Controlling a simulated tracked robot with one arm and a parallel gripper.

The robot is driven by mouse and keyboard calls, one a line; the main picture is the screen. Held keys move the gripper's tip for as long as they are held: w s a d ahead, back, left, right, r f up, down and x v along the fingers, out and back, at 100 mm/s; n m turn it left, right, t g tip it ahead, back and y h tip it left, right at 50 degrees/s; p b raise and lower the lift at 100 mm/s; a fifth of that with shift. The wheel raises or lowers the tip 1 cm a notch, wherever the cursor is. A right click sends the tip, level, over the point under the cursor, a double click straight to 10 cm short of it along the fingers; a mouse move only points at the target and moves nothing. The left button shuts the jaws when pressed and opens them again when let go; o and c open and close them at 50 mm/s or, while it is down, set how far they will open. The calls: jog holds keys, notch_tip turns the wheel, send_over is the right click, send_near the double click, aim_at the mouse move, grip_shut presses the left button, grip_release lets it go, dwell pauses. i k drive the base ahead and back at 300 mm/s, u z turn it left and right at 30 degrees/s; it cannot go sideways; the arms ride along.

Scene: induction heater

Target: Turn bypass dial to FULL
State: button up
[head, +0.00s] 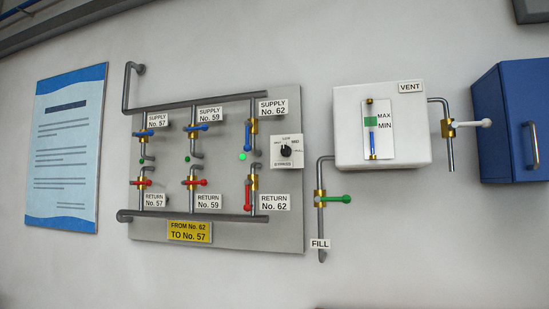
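The bypass dial (286,150) is a round black knob on a small white plate (287,162) at the right side of the grey panel. The plate has small labels around the knob, with BYPASS under it; most are too small to read surely. The knob's pointer seems to point up, roughly toward the top label, but this is hard to tell at this size. My gripper does not show in the head view, and nothing touches the dial.
The grey panel (225,232) carries pipes and several blue and red valve handles. Right of the dial are a green FILL handle (337,199), a white tank (405,157), a white VENT handle (474,123) and a blue cabinet (507,140). A poster (68,150) hangs left.

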aim_at(286, 150)
jog(key=u, duration=0.1)
jog(key=i, duration=0.5)
jog(key=u, duration=0.6)
jog(key=i, duration=1.85)
jog(key=z, duration=0.65)
